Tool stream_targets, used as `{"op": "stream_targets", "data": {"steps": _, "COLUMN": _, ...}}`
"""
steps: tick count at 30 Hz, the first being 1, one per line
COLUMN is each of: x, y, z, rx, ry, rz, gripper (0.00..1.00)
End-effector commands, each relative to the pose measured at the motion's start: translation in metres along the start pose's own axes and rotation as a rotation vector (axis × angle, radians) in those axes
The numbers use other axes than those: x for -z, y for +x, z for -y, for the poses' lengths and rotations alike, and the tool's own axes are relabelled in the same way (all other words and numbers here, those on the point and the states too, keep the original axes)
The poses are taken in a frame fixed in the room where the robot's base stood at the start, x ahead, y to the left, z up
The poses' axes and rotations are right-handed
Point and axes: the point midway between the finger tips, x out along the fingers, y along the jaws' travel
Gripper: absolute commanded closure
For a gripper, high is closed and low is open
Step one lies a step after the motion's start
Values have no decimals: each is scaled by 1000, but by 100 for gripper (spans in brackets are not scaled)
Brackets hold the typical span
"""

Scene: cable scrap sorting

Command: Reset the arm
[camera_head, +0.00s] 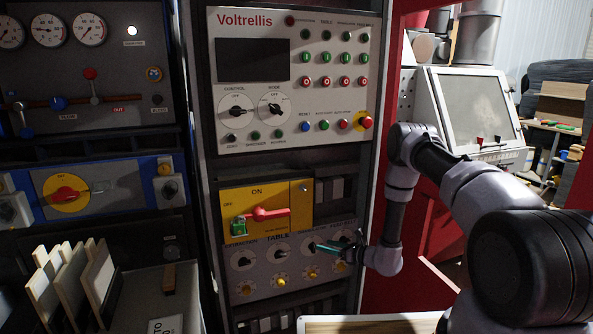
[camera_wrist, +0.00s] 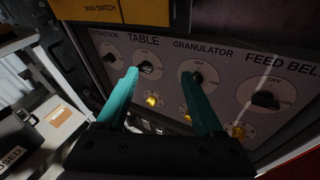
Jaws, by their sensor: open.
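My gripper (camera_head: 326,248) is open and empty, with teal fingers, in front of the lower knob panel (camera_head: 262,285). In the wrist view, my gripper (camera_wrist: 160,75) points at this panel. One fingertip is by the TABLE knob (camera_wrist: 147,67) and the other overlaps the GRANULATOR knob (camera_wrist: 197,78). I cannot tell whether either finger touches the panel. The FEED BELT knob (camera_wrist: 265,99) is to the right and another knob (camera_wrist: 109,57) to the left. My arm reaches in from the right in the head view, bent at the elbow.
Above the knobs is a yellow switch plate (camera_head: 290,192) with a red handle (camera_head: 268,213) and a green part. The Voltrellis control panel (camera_head: 345,80) stands higher. Sample boards (camera_head: 70,278) stand at lower left. A screen console (camera_head: 475,105) stands behind my arm.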

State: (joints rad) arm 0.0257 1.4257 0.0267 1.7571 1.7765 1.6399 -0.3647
Motion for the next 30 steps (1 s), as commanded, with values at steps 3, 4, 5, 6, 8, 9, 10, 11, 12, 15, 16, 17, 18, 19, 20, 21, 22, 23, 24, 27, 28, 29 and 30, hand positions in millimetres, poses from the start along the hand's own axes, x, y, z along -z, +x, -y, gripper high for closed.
{"op": "stream_targets", "data": {"steps": 3, "x": -81, "y": 3, "z": -17, "rx": -125, "ry": -115, "rz": 8, "gripper": 31}}
{"op": "stream_targets", "data": {"steps": 4, "x": -98, "y": 2, "z": -23, "rx": -155, "ry": -143, "rz": 6, "gripper": 31}}
{"op": "stream_targets", "data": {"steps": 5, "x": -114, "y": 0, "z": -29, "rx": -186, "ry": -173, "rz": 4, "gripper": 31}}
{"op": "stream_targets", "data": {"steps": 6, "x": -136, "y": -3, "z": -37, "rx": -226, "ry": -214, "rz": 0, "gripper": 31}}
{"op": "stream_targets", "data": {"steps": 8, "x": -167, "y": -10, "z": -50, "rx": -282, "ry": -276, "rz": -9, "gripper": 31}}
{"op": "stream_targets", "data": {"steps": 9, "x": -187, "y": -15, "z": -59, "rx": -318, "ry": -319, "rz": -15, "gripper": 31}}
{"op": "stream_targets", "data": {"steps": 10, "x": -201, "y": -20, "z": -66, "rx": -344, "ry": -353, "rz": -22, "gripper": 31}}
{"op": "stream_targets", "data": {"steps": 11, "x": -215, "y": -25, "z": -73, "rx": -370, "ry": -386, "rz": -28, "gripper": 31}}
{"op": "stream_targets", "data": {"steps": 12, "x": -232, "y": -32, "z": -83, "rx": -402, "ry": -432, "rz": -38, "gripper": 31}}
{"op": "stream_targets", "data": {"steps": 15, "x": -271, "y": -54, "z": -107, "rx": -478, "ry": -551, "rz": -68, "gripper": 31}}
{"op": "stream_targets", "data": {"steps": 16, "x": -282, "y": -61, "z": -114, "rx": -499, "ry": -587, "rz": -78, "gripper": 31}}
{"op": "stream_targets", "data": {"steps": 17, "x": -292, "y": -69, "z": -121, "rx": -519, "ry": -623, "rz": -89, "gripper": 31}}
{"op": "stream_targets", "data": {"steps": 18, "x": -305, "y": -80, "z": -130, "rx": -545, "ry": -674, "rz": -104, "gripper": 31}}
{"op": "stream_targets", "data": {"steps": 19, "x": -314, "y": -88, "z": -137, "rx": -563, "ry": -713, "rz": -117, "gripper": 31}}
{"op": "stream_targets", "data": {"steps": 20, "x": -322, "y": -96, "z": -144, "rx": -580, "ry": -750, "rz": -129, "gripper": 31}}
{"op": "stream_targets", "data": {"steps": 21, "x": -333, "y": -108, "z": -153, "rx": -601, "ry": -802, "rz": -148, "gripper": 31}}
{"op": "stream_targets", "data": {"steps": 22, "x": -340, "y": -117, "z": -159, "rx": -616, "ry": -840, "rz": -162, "gripper": 31}}
{"op": "stream_targets", "data": {"steps": 23, "x": -347, "y": -126, "z": -165, "rx": -630, "ry": -880, "rz": -176, "gripper": 31}}
{"op": "stream_targets", "data": {"steps": 24, "x": -356, "y": -139, "z": -174, "rx": -648, "ry": -934, "rz": -197, "gripper": 31}}
{"op": "stream_targets", "data": {"steps": 27, "x": -374, "y": -171, "z": -192, "rx": -684, "ry": -1068, "rz": -252, "gripper": 31}}
{"op": "stream_targets", "data": {"steps": 28, "x": -379, "y": -181, "z": -198, "rx": -693, "ry": -1110, "rz": -271, "gripper": 31}}
{"op": "stream_targets", "data": {"steps": 29, "x": -383, "y": -191, "z": -203, "rx": -701, "ry": -1150, "rz": -289, "gripper": 31}}
{"op": "stream_targets", "data": {"steps": 30, "x": -389, "y": -205, "z": -209, "rx": -710, "ry": -1205, "rz": -315, "gripper": 31}}
